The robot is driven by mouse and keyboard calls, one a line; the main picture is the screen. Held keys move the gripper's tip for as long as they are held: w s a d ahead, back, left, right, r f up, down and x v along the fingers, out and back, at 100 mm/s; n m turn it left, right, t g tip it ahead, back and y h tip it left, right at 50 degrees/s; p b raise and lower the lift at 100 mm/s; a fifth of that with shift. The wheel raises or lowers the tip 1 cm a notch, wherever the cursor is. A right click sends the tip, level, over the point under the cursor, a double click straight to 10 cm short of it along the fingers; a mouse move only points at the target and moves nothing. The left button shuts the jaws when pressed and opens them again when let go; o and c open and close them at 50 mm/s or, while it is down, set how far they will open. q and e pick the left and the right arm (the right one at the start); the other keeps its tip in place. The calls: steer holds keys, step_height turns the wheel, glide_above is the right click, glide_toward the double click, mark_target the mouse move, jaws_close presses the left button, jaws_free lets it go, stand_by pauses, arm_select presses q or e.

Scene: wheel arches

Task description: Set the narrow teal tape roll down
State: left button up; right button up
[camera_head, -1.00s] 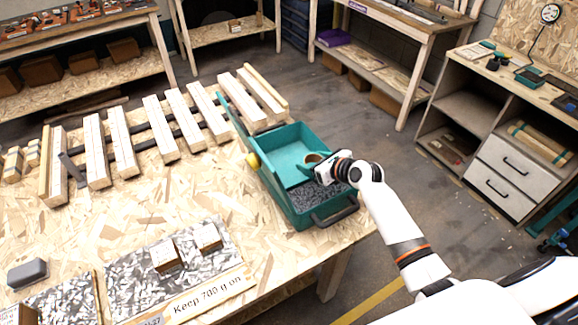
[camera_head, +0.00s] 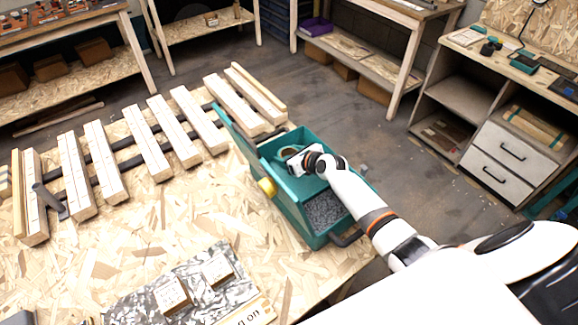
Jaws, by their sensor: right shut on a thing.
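My right gripper (camera_head: 293,161) reaches in from the right, over the far compartment of the teal tray (camera_head: 292,205). It is shut on the narrow teal tape roll (camera_head: 268,151), a ring with a tan inner core. The roll shows at the gripper's far left side, within the outline of the far compartment. I cannot tell whether it touches the compartment floor. The fingertips are partly hidden by the wrist. My left gripper is not in view.
The tray's near compartment holds grey granules (camera_head: 324,210). Wooden blocks (camera_head: 172,296) rest on a speckled panel at the front. The board between is bare.

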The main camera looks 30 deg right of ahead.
steer(key=f, duration=0.1)
steer(key=f+b, duration=0.1)
steer(key=f, duration=0.1)
steer(key=shift+w+a+f, duration=0.1)
steer(key=shift+w+f, duration=0.15)
steer(key=shift+f, duration=0.15)
steer(key=shift+f+b, duration=0.3)
steer(key=shift+b, duration=0.05)
steer(key=o, duration=0.5)
steer(key=shift+f, duration=0.15)
steer(key=o, duration=0.5)
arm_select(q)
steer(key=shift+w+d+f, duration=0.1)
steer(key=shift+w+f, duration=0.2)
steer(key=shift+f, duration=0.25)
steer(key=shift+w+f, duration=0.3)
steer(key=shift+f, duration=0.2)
